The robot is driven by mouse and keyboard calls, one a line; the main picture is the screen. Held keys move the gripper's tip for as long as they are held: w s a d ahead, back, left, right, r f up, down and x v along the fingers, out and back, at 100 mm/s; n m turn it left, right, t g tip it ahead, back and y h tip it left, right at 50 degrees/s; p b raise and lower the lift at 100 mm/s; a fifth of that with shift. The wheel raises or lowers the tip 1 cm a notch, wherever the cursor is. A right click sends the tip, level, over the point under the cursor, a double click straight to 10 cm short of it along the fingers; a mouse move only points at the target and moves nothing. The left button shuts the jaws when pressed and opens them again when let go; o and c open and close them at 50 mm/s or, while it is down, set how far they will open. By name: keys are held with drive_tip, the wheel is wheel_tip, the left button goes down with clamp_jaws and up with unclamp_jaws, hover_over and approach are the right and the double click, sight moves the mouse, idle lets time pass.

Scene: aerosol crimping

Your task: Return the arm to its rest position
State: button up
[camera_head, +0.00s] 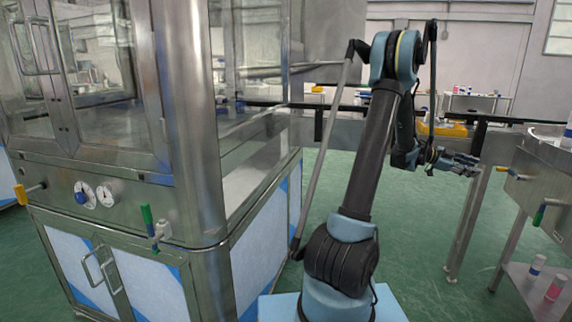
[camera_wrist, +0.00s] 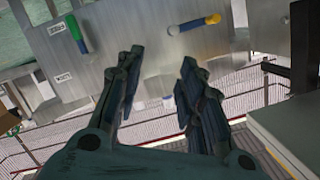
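My gripper (camera_head: 464,163) is at the end of my blue and black arm, which stands in the middle of the head view and reaches out to the right. It points right, near the left side of the steel table. In the wrist view my gripper (camera_wrist: 160,80) has its two dark fingers spread apart, with nothing between them. Beyond the fingers is a steel panel (camera_wrist: 130,55) with a green-handled valve (camera_wrist: 76,34) and a yellow-handled valve (camera_wrist: 194,24).
A glass-fronted steel machine (camera_head: 195,130) fills the left. The steel table (camera_head: 535,200) at the right carries valves, with a can (camera_head: 537,265) and a red container (camera_head: 555,288) on its lower shelf. A conveyor rail (camera_head: 262,104) runs behind my arm. Green floor (camera_head: 420,225) is clear between them.

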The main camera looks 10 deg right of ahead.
drive_tip(key=a+r+n+t+y, duration=0.1)
drive_tip(key=a+n+t+y, duration=0.35)
drive_tip(key=a, duration=1.15)
drive_tip(key=a+r+n+t+y, duration=0.15)
drive_tip(key=a+n, duration=0.65)
drive_tip(key=a, duration=0.9)
drive_tip(key=s+a+f+n+y, duration=0.3)
drive_tip(key=s+a+f+n, duration=0.1)
drive_tip(key=a, duration=0.6)
drive_tip(key=s+a+f+n+y, duration=0.3)
drive_tip(key=s+a+n, duration=0.3)
drive_tip(key=s+a, duration=0.3)
drive_tip(key=s+a+f+n+y, duration=0.3)
drive_tip(key=s+a+f+n, duration=0.2)
drive_tip(key=a, duration=0.8)
drive_tip(key=shift+s+f+t, duration=0.25)
drive_tip(key=shift+s+t, duration=0.15)
drive_tip(key=shift+s, duration=0.45)
